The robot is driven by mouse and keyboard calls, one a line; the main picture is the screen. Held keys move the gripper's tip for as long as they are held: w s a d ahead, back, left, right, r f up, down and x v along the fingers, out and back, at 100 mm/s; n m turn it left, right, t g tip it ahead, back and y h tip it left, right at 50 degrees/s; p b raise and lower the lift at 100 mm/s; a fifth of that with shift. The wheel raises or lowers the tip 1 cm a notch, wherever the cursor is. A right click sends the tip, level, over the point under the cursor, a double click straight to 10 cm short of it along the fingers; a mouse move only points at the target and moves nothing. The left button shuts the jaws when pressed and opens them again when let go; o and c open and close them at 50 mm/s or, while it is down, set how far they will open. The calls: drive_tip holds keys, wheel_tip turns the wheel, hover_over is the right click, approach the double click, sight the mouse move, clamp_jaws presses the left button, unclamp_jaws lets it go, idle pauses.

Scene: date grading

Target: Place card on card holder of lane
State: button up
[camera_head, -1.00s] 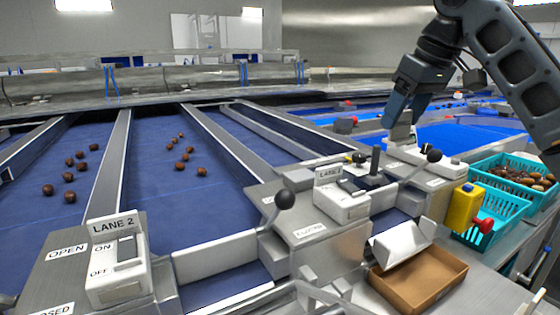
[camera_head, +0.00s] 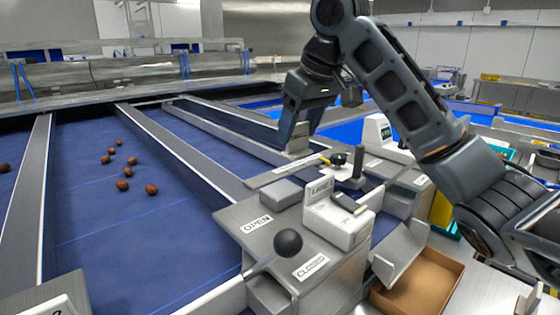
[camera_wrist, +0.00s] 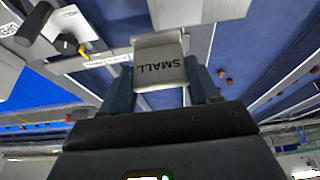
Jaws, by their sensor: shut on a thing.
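A pale card (camera_wrist: 160,68) lettered "SMALL" is gripped between the two dark fingers of my gripper in the wrist view. The lettering appears upside down there. In the head view my gripper (camera_head: 298,132) points down, with the card (camera_head: 299,142) at its fingertips, above the far end of the lane console. A small grey block (camera_head: 282,194) sits on the console near the "OPEN" label. I cannot tell for certain which part is the card holder.
A black ball-topped lever (camera_head: 288,243) rises at the console front. An open brown box (camera_head: 418,283) lies to its right. A dark upright post and yellow-tipped knob (camera_head: 338,159) stand close to my gripper. Several dates lie on the blue belt (camera_head: 100,235) at left.

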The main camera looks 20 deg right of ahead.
drive_tip(key=shift+s+a+f, duration=0.1)
drive_tip(key=shift+a+f, duration=0.55)
drive_tip(key=shift+f, duration=0.4)
drive_tip(key=shift+s+a+f, duration=0.1)
drive_tip(key=shift+a+f, duration=0.5)
drive_tip(key=shift+f, duration=0.5)
drive_tip(key=shift+s+a+f, duration=0.1)
drive_tip(key=shift+a+f, duration=0.55)
drive_tip(key=shift+f, duration=0.4)
drive_tip(key=o, duration=1.1)
drive_tip(key=shift+f, duration=0.1)
drive_tip(key=p+v, duration=0.1)
drive_tip(key=v, duration=1.1)
